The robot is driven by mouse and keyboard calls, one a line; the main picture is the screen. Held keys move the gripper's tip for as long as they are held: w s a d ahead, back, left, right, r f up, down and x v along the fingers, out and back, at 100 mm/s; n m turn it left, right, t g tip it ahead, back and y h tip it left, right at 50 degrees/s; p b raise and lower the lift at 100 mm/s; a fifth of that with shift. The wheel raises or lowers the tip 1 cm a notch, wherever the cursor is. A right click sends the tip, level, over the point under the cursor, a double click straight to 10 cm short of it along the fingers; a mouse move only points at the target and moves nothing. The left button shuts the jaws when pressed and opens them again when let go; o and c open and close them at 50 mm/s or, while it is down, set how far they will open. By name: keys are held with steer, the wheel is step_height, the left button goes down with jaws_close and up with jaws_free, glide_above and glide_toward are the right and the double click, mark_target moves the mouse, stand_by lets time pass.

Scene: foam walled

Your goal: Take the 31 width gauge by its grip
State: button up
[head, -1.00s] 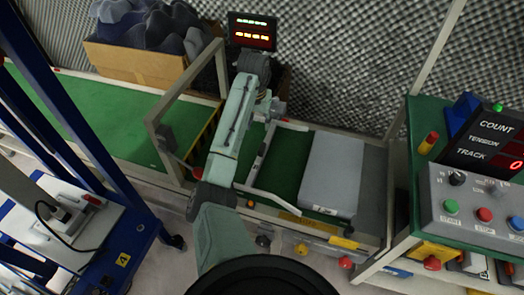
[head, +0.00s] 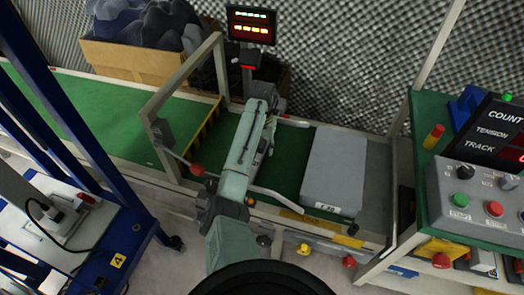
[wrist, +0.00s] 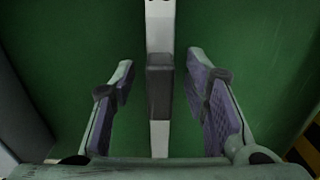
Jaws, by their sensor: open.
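In the wrist view a pale bar runs lengthwise down the middle, over a green surface. A dark grey grip block (wrist: 160,88) sits around the bar's middle; I take this bar to be the width gauge (wrist: 160,30), though no number on it can be read. My gripper (wrist: 160,72) is open, one purple-padded finger on each side of the grip. Gaps show between both pads and the grip, so it is not held. In the head view my forearm covers most of the gauge and the fingers.
A grey block (head: 334,165) lies on the green belt (head: 100,120) right of my arm. A metal frame (head: 180,90) rises to the left, with a red knob (head: 197,170) near my elbow. A control panel (head: 480,200) stands at the right and a lit display (head: 251,25) behind.

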steer(key=shift+f, duration=0.2)
steer(key=shift+c, duration=0.6)
jaws_close()
